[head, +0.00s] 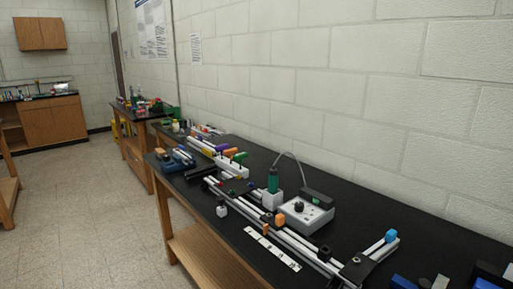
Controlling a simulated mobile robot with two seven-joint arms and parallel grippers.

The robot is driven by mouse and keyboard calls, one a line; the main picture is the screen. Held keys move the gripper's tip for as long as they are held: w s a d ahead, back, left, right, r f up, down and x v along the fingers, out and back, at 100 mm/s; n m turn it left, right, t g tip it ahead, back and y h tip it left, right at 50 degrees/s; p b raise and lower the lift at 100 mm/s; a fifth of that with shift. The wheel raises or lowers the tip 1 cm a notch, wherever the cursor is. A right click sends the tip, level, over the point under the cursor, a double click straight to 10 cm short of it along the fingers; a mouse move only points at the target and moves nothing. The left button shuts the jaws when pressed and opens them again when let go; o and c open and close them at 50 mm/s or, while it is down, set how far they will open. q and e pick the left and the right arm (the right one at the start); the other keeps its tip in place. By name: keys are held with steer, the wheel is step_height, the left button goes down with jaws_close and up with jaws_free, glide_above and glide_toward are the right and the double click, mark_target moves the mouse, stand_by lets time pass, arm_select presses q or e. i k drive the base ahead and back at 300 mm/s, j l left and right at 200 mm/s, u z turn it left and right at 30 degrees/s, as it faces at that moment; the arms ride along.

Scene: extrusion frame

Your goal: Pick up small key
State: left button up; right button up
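Several coloured-handled tools stand in a white holder (232,168) on the black bench. One has an orange handle (230,150), one a green handle (240,157), and a purple one (209,148) is to their left. They look like keys, but at this size I cannot tell which is the small key. Neither of my grippers is in view.
The black bench (400,205) runs along the block wall. Extrusion rails (290,238) lie on it. A grey control box (304,215) and a green-handled tool in a stand (272,184) are behind them. A white strip (270,248) lies in front. The floor at left is clear.

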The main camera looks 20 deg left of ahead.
mark_target(220, 147)
steer(key=j+z, duration=0.3)
steer(key=j, duration=0.15)
steer(key=j+z, duration=0.25)
steer(key=j, duration=0.2)
steer(key=j+z, duration=0.15)
steer(key=j, duration=0.8)
steer(key=k+j+z, duration=0.15)
steer(key=j, duration=0.8)
